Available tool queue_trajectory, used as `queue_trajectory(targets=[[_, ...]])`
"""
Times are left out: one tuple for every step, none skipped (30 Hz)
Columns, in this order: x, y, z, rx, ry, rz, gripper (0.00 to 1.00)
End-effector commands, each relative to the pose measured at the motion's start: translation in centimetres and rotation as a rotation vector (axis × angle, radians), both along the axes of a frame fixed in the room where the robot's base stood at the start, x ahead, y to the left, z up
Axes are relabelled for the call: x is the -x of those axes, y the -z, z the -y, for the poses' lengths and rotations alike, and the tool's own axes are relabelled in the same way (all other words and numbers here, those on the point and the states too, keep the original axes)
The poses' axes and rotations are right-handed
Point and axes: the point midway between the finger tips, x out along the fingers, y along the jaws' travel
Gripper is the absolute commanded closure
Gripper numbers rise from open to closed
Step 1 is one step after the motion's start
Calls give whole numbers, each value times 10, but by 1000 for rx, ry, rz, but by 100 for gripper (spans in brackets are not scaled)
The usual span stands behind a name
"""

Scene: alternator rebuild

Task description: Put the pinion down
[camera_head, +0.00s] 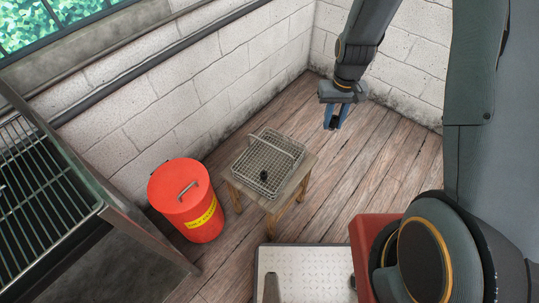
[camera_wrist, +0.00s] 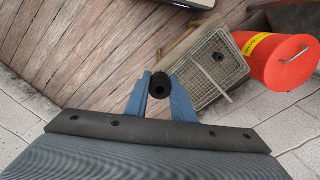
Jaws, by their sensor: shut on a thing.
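My gripper (camera_head: 335,123) hangs from my arm at the upper right of the stool in the head view, over the wooden floor. In the wrist view my gripper (camera_wrist: 160,88) has its blue fingers shut on a small dark round part with a hole, which I take as the pinion (camera_wrist: 159,86). In the head view the pinion is a small dark spot between the fingers. A wire basket (camera_head: 240,167) with a handle sits on a small wooden stool (camera_head: 305,166), apart from my gripper. A small black part (camera_head: 264,175) lies in the basket.
A red lidded bin (camera_head: 180,205) with a yellow label stands left of the stool. A metal rack (camera_head: 40,190) is at the far left. A light textured surface (camera_head: 310,262) is at the bottom. Block walls (camera_head: 215,80) close the corner. Floor (camera_head: 375,150) right of the stool is clear.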

Motion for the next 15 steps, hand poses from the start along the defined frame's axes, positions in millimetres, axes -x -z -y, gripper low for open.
queue_trajectory(targets=[[-3, 6, -5, 0, -44, 0, 100], [-5, 9, -8, 0, -78, 0, 100], [-7, 12, -14, 0, -134, 2, 100], [-9, 15, -18, 0, -182, 3, 100], [-11, 19, -23, 0, -232, 3, 100], [-14, 23, -30, 0, -305, 2, 100], [-16, 26, -35, -1, -361, 3, 100], [-18, 29, -41, 0, -419, 3, 100], [-20, 33, -47, 0, -493, 3, 100], [-21, 36, -52, 0, -548, 3, 100], [-22, 38, -57, 0, -604, 3, 100], [-24, 42, -64, 0, -679, 3, 100], [-25, 45, -69, 0, -735, 3, 100], [-26, 47, -74, 0, -791, 3, 100], [-27, 51, -81, 0, -866, 4, 100]])
